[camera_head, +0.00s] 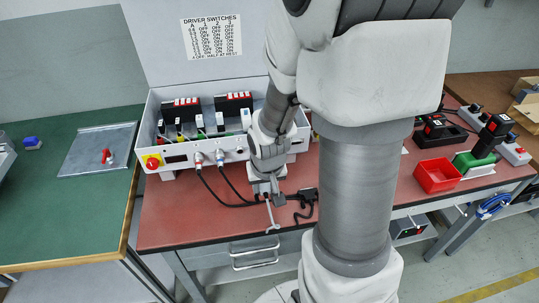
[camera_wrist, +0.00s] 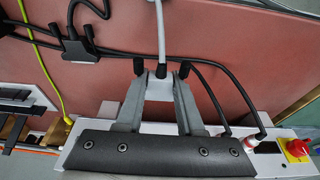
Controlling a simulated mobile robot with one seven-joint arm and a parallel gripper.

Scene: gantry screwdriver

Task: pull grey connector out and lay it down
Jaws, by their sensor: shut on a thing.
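The grey connector (camera_wrist: 158,86) is between the fingers of my gripper (camera_wrist: 160,72), with its pale grey lead running up the wrist view. My gripper is shut on it. In the head view my gripper (camera_head: 267,195) points down over the red bench top in front of the white control box (camera_head: 181,153). The pale lead (camera_head: 272,217) reaches from it toward the bench's front edge. The connector looks clear of the box front. I cannot tell whether it touches the bench, and its front end is hidden by the fingers.
Two black cables run from plugs (camera_head: 220,157) in the box front across the bench. A black connector (camera_wrist: 76,46) with cables lies beside my gripper. A red emergency button (camera_wrist: 297,148) is on the box. A red bin (camera_head: 437,175) stands at right. The bench's front-left (camera_head: 175,215) is clear.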

